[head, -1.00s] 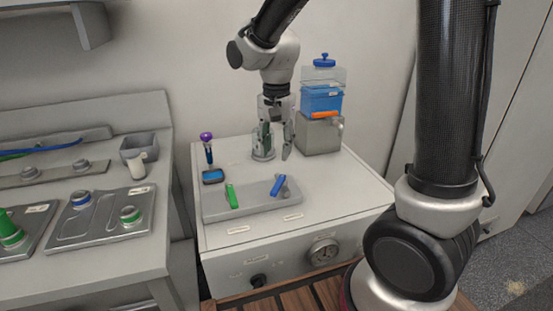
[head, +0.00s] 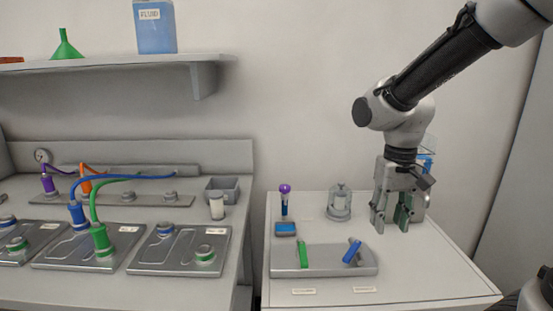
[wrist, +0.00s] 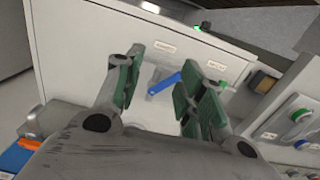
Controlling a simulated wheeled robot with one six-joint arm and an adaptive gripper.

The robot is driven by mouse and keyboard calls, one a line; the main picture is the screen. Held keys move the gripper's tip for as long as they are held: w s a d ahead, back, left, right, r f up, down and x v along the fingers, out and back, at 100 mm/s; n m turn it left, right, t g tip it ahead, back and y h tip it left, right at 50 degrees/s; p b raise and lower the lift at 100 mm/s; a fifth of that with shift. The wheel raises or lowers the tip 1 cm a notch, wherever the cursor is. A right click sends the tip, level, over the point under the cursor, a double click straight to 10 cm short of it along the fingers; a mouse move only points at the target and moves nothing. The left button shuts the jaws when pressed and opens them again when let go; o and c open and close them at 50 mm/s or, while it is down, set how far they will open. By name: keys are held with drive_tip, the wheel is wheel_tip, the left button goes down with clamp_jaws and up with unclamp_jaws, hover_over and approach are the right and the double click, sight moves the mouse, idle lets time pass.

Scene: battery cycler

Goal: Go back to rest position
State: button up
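My gripper (head: 391,218) hangs fingers down above the right part of the white cabinet top, right of the glass jar and behind the grey tray. In the wrist view my gripper (wrist: 160,88) shows its two green-padded fingers spread apart with nothing between them. The blue piece (head: 352,251) leans in the right part of the grey tray (head: 325,263), and it also shows in the wrist view (wrist: 165,83), beyond the fingertips. A green piece (head: 303,253) stands in the tray's left part.
A clear jar (head: 340,203) and a purple-topped tester (head: 285,203) stand behind the tray. A blue container (head: 427,163) is partly hidden behind my gripper. The left bench (head: 238,245) carries metal plates with hose connectors. A shelf (head: 120,63) holds a fluid bottle (head: 155,27) and a green funnel (head: 66,46).

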drive_tip(key=s+d+r+t, duration=0.4)
drive_tip(key=s+d+r, duration=0.4)
drive_tip(key=s+d, duration=0.3)
drive_tip(key=shift+s+r+t, duration=0.25)
drive_tip(key=shift+r+t, duration=0.05)
drive_tip(key=shift+t, duration=0.1)
drive_tip(key=shift+a, duration=0.1)
idle(1.7)
